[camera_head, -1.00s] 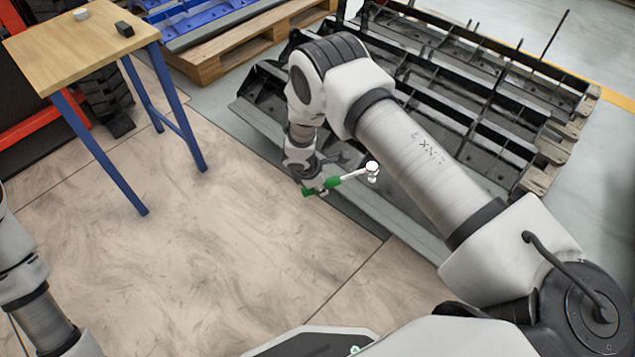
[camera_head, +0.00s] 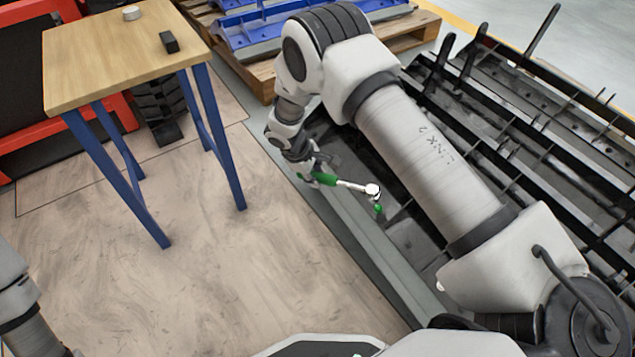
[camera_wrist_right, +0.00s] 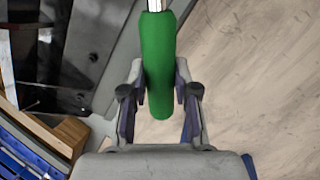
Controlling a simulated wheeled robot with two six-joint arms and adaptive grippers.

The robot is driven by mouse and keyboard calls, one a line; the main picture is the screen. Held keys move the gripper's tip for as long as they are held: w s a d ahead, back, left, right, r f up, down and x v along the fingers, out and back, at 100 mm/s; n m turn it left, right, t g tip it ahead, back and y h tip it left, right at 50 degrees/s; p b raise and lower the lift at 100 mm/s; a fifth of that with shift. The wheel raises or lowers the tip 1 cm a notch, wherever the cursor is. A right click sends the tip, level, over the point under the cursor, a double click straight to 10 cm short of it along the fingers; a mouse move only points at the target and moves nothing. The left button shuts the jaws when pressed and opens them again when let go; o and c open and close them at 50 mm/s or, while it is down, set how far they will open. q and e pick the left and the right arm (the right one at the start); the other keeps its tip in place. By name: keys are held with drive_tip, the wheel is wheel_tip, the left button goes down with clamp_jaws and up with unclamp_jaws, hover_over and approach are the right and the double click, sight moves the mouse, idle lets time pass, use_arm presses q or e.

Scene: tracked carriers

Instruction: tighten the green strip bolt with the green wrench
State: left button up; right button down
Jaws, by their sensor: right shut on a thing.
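The green wrench (camera_head: 330,181) has a green handle and a silver shaft with a round head, and it sticks out to the right from my right gripper (camera_head: 315,177) in the head view. My right gripper is shut on the green handle, which fills the space between the fingers in the right wrist view (camera_wrist_right: 158,85). A small green piece, which looks like the green strip bolt (camera_head: 378,209), shows just below the wrench head, over the black carrier. I cannot tell whether the head touches it. My left arm shows at the left edge, but its gripper is out of view.
Black track carriers (camera_head: 540,105) with raised ribs fill the right side, partly behind my right arm. A wooden table (camera_head: 110,60) with blue legs holds a round piece (camera_head: 131,12) and a dark block (camera_head: 169,42). A pallet (camera_head: 262,80) stands behind. The floor at front left is clear.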

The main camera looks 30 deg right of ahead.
drive_tip(key=shift+r+p, duration=0.1)
drive_tip(key=shift+p, duration=0.2)
drive_tip(key=b+x, duration=0.3)
drive_tip(key=x, duration=0.2)
drive_tip(key=s+a+n, duration=0.3)
drive_tip(key=s+n, duration=0.2)
drive_tip(key=s, duration=0.1)
drive_tip(key=s+a+f+n, duration=0.1)
drive_tip(key=s+a+n, duration=0.2)
drive_tip(key=s+n, duration=0.3)
drive_tip(key=shift+s+f+n+t, duration=0.25)
drive_tip(key=shift+s+n+t, duration=0.05)
drive_tip(key=shift+s, duration=0.35)
